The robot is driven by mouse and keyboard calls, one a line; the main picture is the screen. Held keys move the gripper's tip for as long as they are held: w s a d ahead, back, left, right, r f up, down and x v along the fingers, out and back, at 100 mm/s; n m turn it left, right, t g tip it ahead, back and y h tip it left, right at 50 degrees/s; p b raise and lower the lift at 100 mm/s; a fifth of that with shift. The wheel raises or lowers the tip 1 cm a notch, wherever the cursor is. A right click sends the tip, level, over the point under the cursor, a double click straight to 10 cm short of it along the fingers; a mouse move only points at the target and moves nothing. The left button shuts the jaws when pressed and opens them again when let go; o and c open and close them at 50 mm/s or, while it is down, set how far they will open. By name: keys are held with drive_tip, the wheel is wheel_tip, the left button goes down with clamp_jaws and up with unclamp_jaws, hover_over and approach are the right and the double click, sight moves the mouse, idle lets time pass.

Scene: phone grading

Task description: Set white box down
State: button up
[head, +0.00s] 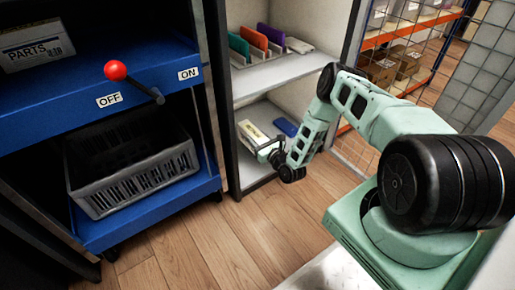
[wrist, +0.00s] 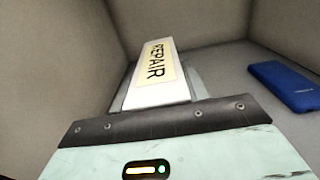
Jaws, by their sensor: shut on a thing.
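A white box (wrist: 157,92) with a yellow label reading "REPAIR" is at my gripper's front in the wrist view. In the head view, the white box (head: 252,134) is in the lower compartment of the white shelf unit (head: 258,175). My gripper (head: 266,150) reaches into that compartment and is shut on the box. The fingertips are mostly hidden behind my wrist and the box. I cannot tell whether the box touches the shelf floor.
A blue phone (wrist: 283,84) lies to the right of the box; it also shows in the head view (head: 286,127). The compartment walls are close on the left and behind. Colored phones (head: 256,44) stand on the shelf above. A blue cart (head: 150,215) with a grey crate (head: 130,185) stands at left.

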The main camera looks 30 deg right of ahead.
drive_tip(key=shift+f+b, duration=0.6)
drive_tip(key=shift+f, duration=1)
drive_tip(key=shift+f, duration=0.1)
drive_tip(key=o, duration=1.3)
drive_tip(key=shift+s+r, duration=0.2)
drive_tip(key=shift+s, duration=0.15)
drive_tip(key=s+p, duration=0.2)
drive_tip(key=s, duration=0.3)
drive_tip(key=s+p, duration=0.3)
drive_tip(key=s, duration=0.3)
drive_tip(key=shift+s+d+f, duration=0.1)
drive_tip(key=shift+s+d, duration=0.1)
